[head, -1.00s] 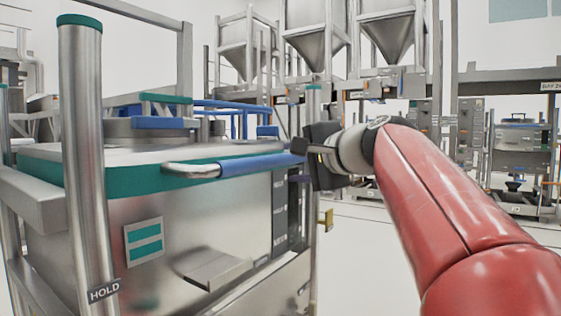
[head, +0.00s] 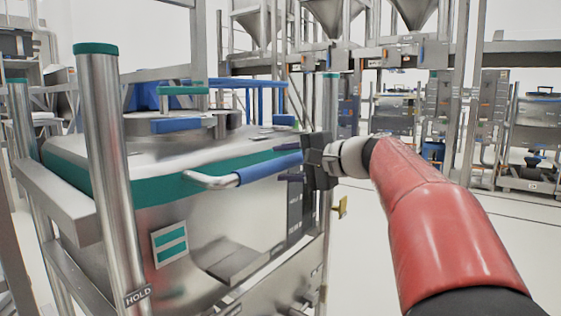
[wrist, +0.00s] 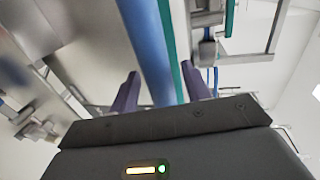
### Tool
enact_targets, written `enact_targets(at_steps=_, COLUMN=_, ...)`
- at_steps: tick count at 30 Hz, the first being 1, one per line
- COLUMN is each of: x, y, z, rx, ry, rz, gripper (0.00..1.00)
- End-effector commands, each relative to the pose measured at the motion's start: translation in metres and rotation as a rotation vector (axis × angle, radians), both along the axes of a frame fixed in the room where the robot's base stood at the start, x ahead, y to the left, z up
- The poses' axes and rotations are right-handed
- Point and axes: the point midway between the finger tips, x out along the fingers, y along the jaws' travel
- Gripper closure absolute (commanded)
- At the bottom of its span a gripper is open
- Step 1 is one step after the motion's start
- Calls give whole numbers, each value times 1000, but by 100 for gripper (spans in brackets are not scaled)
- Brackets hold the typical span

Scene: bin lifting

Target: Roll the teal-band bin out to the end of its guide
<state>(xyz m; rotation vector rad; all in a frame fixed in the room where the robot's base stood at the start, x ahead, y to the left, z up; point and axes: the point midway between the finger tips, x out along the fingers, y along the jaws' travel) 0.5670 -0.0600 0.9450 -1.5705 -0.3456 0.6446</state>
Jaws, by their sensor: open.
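The teal-band bin (head: 215,220) is a metal box with a teal strip below its lid, standing inside a steel frame on the left of the head view. A handle with a blue grip (head: 262,170) runs along its near side; the grip also shows in the wrist view (wrist: 148,45). My gripper (head: 288,163) is at the right end of the blue grip. In the wrist view its two dark fingers (wrist: 160,90) are apart, one on each side of the blue bar, with gaps showing. The gripper's body hides the far end of the handle.
A steel post marked HOLD (head: 110,170) with a teal cap stands at the bin's near left corner. Another teal-capped post (head: 329,110) stands behind my gripper. Pale floor (head: 365,255) is open right of the bin. Hoppers and racks line the back.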

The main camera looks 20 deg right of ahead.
Motion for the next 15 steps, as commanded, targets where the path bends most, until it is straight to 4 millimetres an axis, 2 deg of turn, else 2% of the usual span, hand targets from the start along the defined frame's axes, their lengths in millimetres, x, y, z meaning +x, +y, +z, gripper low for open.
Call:
enact_targets(at_steps=6, x=14, y=10, z=-3, rx=0, ry=0, rz=1, gripper=52)
enact_targets(at_steps=14, x=15, y=11, z=-3, rx=0, ry=0, rz=-1, gripper=52)
enact_targets(at_steps=15, x=15, y=11, z=-3, rx=0, ry=0, rz=-1, gripper=57)
